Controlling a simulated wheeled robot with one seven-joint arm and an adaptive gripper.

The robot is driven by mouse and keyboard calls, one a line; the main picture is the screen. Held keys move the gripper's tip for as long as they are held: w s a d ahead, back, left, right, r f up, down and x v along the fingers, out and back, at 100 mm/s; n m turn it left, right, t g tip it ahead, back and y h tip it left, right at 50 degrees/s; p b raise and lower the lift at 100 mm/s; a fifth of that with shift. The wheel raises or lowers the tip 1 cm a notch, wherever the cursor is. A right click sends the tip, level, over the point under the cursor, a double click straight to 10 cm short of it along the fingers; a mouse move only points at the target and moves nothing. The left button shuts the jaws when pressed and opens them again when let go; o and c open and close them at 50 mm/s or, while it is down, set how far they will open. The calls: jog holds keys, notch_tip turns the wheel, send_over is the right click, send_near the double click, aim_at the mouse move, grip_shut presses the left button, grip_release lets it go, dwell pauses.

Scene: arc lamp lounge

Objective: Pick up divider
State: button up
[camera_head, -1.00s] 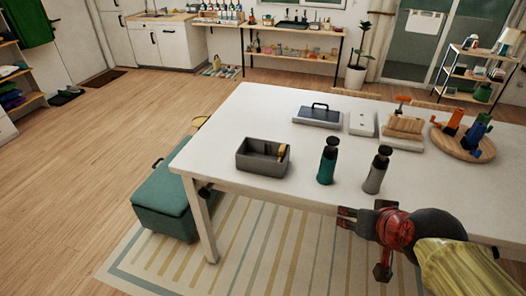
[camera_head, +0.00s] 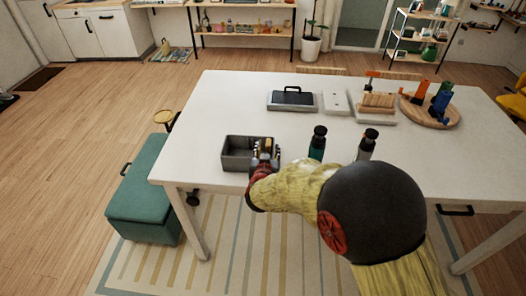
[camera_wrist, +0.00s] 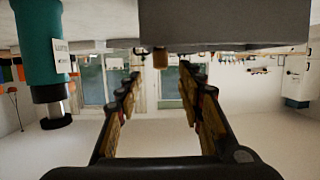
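A grey open box (camera_head: 235,163) stands near the front left edge of the white table. A thin inner wall, perhaps the divider, shows inside it in the earlier head view; now I cannot make it out clearly. A tan-topped item stands at the box's right end, and its tan end (camera_wrist: 160,58) shows past the rim in the upside-down wrist view. The box's grey side (camera_wrist: 225,22) fills the top there. My gripper (camera_head: 263,158) is at the box's right end in the head view. In the wrist view my gripper (camera_wrist: 160,92) has its fingers apart with nothing between them.
A teal bottle (camera_head: 317,148) and a grey bottle (camera_head: 366,148) stand right of the box, partly behind my arm. A caddy with a black handle (camera_head: 291,100), white blocks (camera_head: 335,102) and a round wooden board (camera_head: 432,118) lie farther back. The table's left part is clear.

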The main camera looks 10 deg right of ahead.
aim_at(268, 144)
jog(key=b+x, duration=0.2)
jog(key=x, duration=0.4)
jog(key=shift+a+f, duration=0.1)
jog(key=shift+f, duration=0.1)
jog(key=shift+c, duration=1.2)
grip_shut()
